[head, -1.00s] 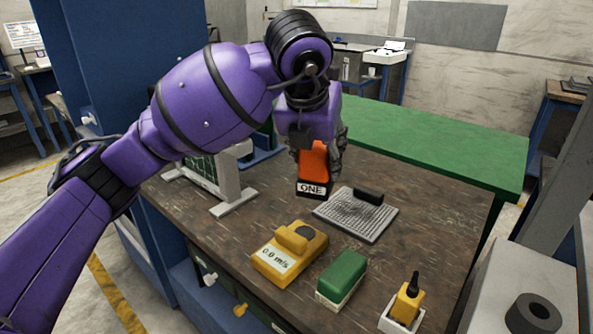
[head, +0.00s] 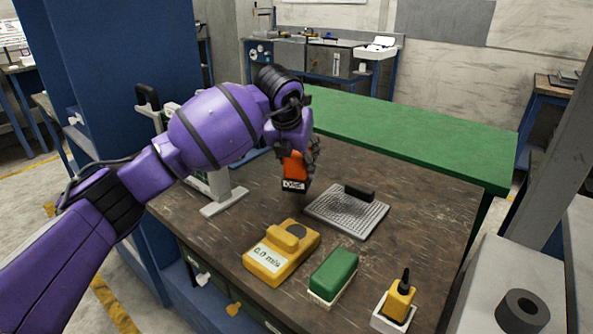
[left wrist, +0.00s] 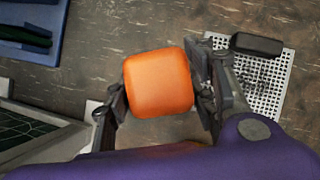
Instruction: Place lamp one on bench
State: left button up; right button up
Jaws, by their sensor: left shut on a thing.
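Lamp one is an orange block with a dark base and a white label (head: 294,170); in the left wrist view its orange top (left wrist: 160,83) fills the space between the fingers. My left gripper (head: 298,158) is shut on it, with one finger on each side in the left wrist view (left wrist: 160,100). The lamp is upright over the brown bench (head: 420,190), left of the perforated plate. I cannot tell whether its base touches the bench. My right gripper is not in view.
A perforated metal plate (head: 330,212) with a black handle lies right of the lamp. A grey stand (head: 222,200) is at left. A green table (head: 420,140) lies behind.

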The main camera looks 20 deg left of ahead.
aim_at(296, 171)
pick_arm(q)
jog(key=f, duration=0.3)
jog(key=shift+w+a+f, duration=0.2)
jog(key=shift+w+f, duration=0.1)
jog(key=shift+f, duration=0.1)
jog(key=o, duration=1.4)
jog(key=shift+f, duration=0.1)
jog(key=shift+c, duration=0.2)
jog(key=v, duration=1.2)
